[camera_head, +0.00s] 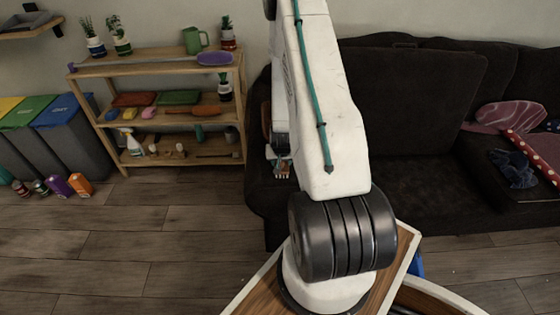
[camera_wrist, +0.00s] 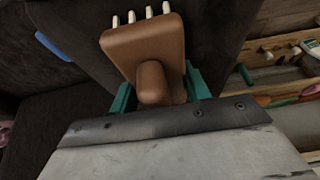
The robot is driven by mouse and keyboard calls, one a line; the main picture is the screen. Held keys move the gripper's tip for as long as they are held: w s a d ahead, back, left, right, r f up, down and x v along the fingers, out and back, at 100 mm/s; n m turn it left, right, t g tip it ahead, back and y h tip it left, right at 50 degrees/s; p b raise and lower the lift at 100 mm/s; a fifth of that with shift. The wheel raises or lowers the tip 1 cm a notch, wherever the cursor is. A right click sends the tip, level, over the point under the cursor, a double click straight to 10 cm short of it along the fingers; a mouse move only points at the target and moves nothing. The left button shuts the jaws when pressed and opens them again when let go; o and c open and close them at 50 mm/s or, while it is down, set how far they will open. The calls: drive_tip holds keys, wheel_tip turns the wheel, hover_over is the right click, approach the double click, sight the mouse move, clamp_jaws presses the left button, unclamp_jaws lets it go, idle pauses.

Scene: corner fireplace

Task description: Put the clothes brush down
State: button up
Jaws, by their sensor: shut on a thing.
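The clothes brush (camera_wrist: 148,48) is brown with a rounded handle and a row of pale bristle tufts. It fills the upper middle of the wrist view. My gripper (camera_wrist: 160,92) is shut on its handle, with a teal finger on each side. The brush is held up in front of the dark sofa. In the head view my gripper is small and mostly hidden behind my arm, near the sofa's left end; the brush cannot be made out clearly there.
A wooden shelf unit (camera_head: 165,128) with plants, a green watering can (camera_head: 195,40) and cleaning items stands left of the sofa (camera_head: 405,105). Bins (camera_head: 68,130) and bottles (camera_head: 57,186) are at far left. Clothes (camera_head: 515,165) lie on the sofa's right.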

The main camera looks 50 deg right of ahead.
drive_tip(key=o, duration=0.9)
drive_tip(key=shift+f, duration=0.1)
drive_tip(key=shift+o, duration=0.2)
